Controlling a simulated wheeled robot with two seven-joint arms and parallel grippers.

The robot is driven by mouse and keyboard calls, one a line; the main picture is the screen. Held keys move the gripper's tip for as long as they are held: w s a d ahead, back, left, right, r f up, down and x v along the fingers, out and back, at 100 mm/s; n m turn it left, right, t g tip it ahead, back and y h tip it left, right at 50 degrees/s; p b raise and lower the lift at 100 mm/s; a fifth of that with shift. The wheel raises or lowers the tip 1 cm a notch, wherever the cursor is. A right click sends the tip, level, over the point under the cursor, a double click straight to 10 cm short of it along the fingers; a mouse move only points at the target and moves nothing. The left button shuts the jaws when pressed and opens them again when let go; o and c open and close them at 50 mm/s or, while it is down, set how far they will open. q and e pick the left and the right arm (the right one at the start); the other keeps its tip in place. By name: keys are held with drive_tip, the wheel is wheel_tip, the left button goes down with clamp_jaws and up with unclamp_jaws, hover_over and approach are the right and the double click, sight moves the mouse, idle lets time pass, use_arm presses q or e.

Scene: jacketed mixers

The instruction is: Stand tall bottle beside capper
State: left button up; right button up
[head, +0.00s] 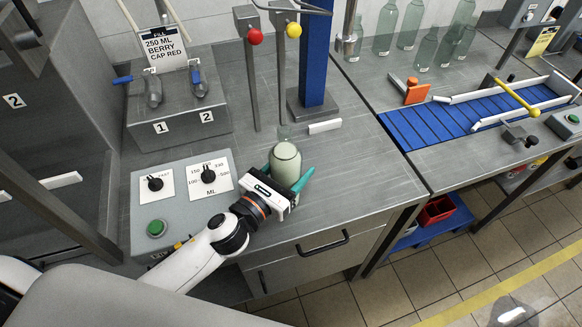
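A bottle with a pale green body (286,167) and a clear upper part stands upright at the front of the grey bench, near its middle. My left gripper (290,176) comes to it from the lower left, with one teal finger on each side. The far finger is partly hidden by the bottle, and I cannot tell whether the fingers press on it. Behind the bottle, a blue column (314,55) rises from a dark base; the frame does not show clearly whether this is the capper. My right gripper is not in view.
A control box (183,195) with two dials and a green button is left of the bottle. Two rods with red (255,37) and yellow (294,30) knobs stand behind. Several clear bottles (410,25) stand at the back right. A blue conveyor (440,122) lies right. Bench right of the bottle is clear.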

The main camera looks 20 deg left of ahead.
use_arm(q)
drive_tip(key=o, duration=1.7)
drive_tip(key=shift+s+f, duration=0.1)
drive_tip(key=b+v, duration=0.3)
drive_tip(key=v, duration=0.9)
drive_tip(key=shift+b, duration=0.4)
